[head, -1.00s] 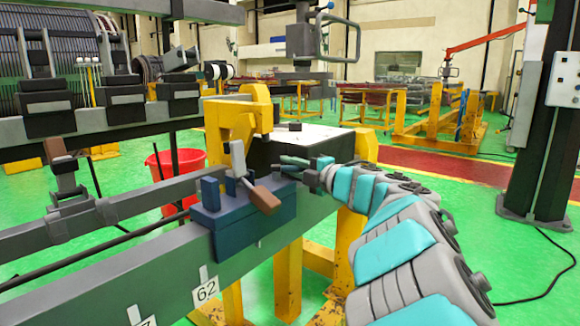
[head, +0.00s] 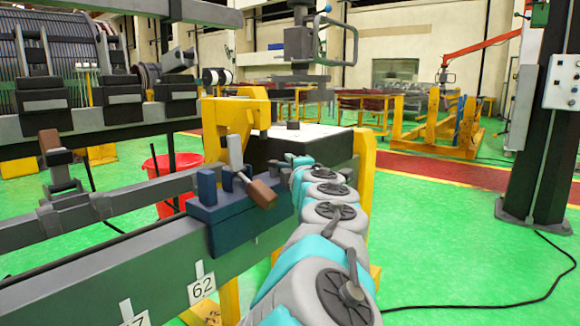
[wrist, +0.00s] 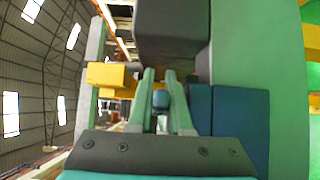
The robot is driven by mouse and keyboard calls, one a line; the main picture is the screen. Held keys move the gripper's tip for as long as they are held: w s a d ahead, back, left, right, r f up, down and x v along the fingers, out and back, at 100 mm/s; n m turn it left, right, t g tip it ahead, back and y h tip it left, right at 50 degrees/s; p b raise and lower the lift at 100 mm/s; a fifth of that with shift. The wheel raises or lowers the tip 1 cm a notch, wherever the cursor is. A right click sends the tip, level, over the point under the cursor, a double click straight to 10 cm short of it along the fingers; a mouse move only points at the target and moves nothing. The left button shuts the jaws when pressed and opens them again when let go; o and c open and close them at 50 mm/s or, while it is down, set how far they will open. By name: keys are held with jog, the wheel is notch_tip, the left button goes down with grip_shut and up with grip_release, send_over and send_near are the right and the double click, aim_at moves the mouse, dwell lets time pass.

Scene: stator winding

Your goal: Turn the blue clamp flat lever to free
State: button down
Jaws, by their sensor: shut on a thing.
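The blue clamp (head: 228,228) sits on the long grey beam in the head view. A grey flat plate (head: 235,153) stands nearly upright on it, and a brown handle (head: 262,193) slants out to the right. My gripper (wrist: 162,90) shows in the wrist view, with both fingers close around a small dark blue piece (wrist: 160,99). I cannot tell for sure which part of the clamp this piece is. Blue blocks (wrist: 238,128) stand just right of the fingers. In the head view, my arm reaches to the clamp's right side and my gripper is hidden.
A dark block (wrist: 172,32) lies close beyond the fingers. A yellow bracket (head: 235,125) stands behind the clamp, and a red bucket (head: 172,172) is at its left. The grey beam (head: 95,285) runs to the lower left. Green floor (head: 450,230) is open at right.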

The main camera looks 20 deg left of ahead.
jog(key=shift+s+f+m+t+h, duration=0.15)
jog(key=shift+m+t+h, duration=0.15)
jog(key=shift+m+h, duration=0.3)
jog(key=shift+h, duration=0.3)
jog(key=c, duration=1.1)
grip_release()
jog(key=shift+s, duration=0.1)
